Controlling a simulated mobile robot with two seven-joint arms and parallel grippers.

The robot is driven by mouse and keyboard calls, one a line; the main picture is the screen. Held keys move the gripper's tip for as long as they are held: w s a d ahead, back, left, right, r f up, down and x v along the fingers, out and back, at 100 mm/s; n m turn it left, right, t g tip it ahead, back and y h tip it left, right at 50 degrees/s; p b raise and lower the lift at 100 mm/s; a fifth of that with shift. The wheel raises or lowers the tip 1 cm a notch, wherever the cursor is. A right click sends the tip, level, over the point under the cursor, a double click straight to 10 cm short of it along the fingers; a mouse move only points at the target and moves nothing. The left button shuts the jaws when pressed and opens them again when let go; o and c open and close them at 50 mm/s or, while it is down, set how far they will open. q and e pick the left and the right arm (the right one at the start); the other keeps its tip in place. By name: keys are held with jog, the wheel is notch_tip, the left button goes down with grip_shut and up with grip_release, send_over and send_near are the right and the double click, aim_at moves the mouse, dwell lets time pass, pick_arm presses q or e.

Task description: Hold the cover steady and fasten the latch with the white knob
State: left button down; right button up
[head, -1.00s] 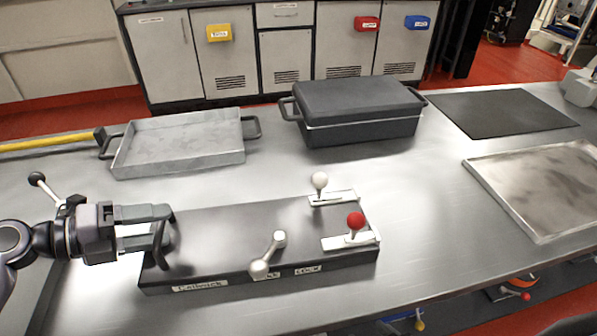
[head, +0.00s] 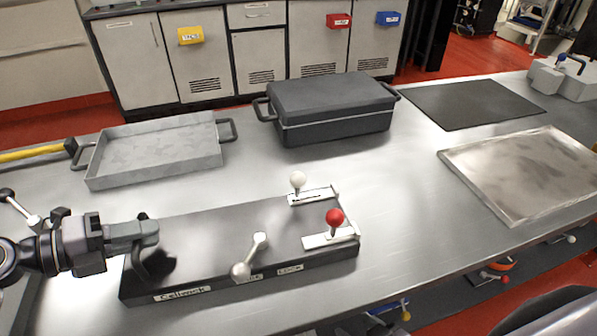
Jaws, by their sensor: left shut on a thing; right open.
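The cover (head: 210,240) is a long, low dark metal piece on the bench with labels along its front. The latch with the white knob (head: 297,180) stands at its far right corner on a white plate (head: 313,197). A second latch with a red knob (head: 334,217) is nearer, at the right end. A pale lever (head: 250,257) lies slanted at the front middle. My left gripper (head: 148,234) is shut on the dark handle (head: 139,266) at the cover's left end; its fingers partly hide the handle. My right gripper is out of view.
A grey tray (head: 101,178) with side handles and a dark lidded case (head: 335,137) stand behind the cover. A black mat (head: 470,103) and a shallow metal tray (head: 446,158) lie to the right. Bare bench (head: 400,215) lies right of the latches.

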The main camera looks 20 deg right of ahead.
pick_arm(q)
jog(key=shift+r, duration=0.3)
jog(key=shift+f, duration=0.15)
jog(key=shift+s+f, duration=0.1)
jog(key=shift+f, duration=0.35)
dwell(0.8)
